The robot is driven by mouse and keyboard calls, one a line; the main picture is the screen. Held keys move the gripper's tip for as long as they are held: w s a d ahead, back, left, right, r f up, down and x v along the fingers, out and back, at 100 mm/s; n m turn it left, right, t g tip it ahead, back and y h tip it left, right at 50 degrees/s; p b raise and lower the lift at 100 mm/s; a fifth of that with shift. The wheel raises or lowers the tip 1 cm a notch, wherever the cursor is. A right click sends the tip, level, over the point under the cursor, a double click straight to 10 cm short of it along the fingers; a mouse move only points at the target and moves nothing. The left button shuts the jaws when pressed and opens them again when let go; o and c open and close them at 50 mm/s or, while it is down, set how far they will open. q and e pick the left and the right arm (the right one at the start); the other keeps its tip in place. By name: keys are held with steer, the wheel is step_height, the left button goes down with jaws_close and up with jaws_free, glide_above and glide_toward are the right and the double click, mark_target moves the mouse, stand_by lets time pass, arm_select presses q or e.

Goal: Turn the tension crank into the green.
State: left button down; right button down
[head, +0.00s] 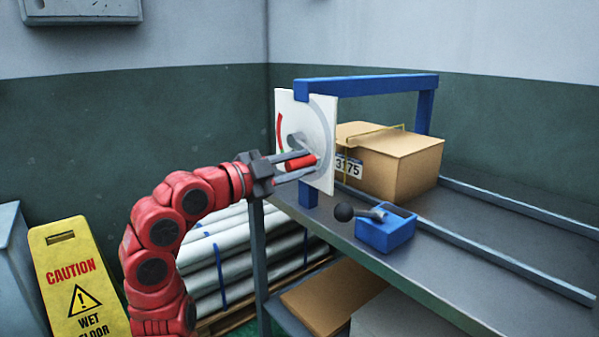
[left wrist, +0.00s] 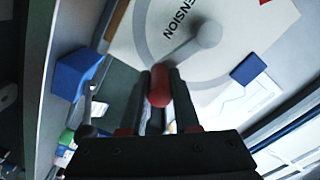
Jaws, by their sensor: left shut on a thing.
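The tension crank has a grey hub and arm (head: 296,139) and a red handle (head: 300,162). It is mounted on a white dial plate (head: 325,120) with a grey ring and a red arc at its left edge. My left gripper (head: 309,163) is shut on the red handle, below and slightly right of the hub. In the left wrist view the red handle (left wrist: 160,86) lies between the two fingers, and the crank arm runs up right to the round hub (left wrist: 208,35). The word TENSION is partly readable there. My right gripper is not in view.
The plate hangs on a blue frame (head: 370,84) on a grey shelf (head: 470,238). A cardboard box (head: 412,170) stands behind it. A blue box (head: 385,236) with a black-knobbed lever (head: 344,212) is at the shelf's front. A yellow caution sign (head: 72,275) stands at lower left.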

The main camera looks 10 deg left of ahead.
arm_select(q)
steer(key=shift+f+m, duration=0.1)
steer(key=shift+m, duration=0.2)
steer(key=c, duration=0.7)
jaws_free()
steer(key=shift+o, duration=0.2)
steer(key=p+v, duration=0.3)
steer(key=v, duration=1.4)
steer(key=shift+s+a+f, duration=0.1)
steer(key=shift+a, duration=0.05)
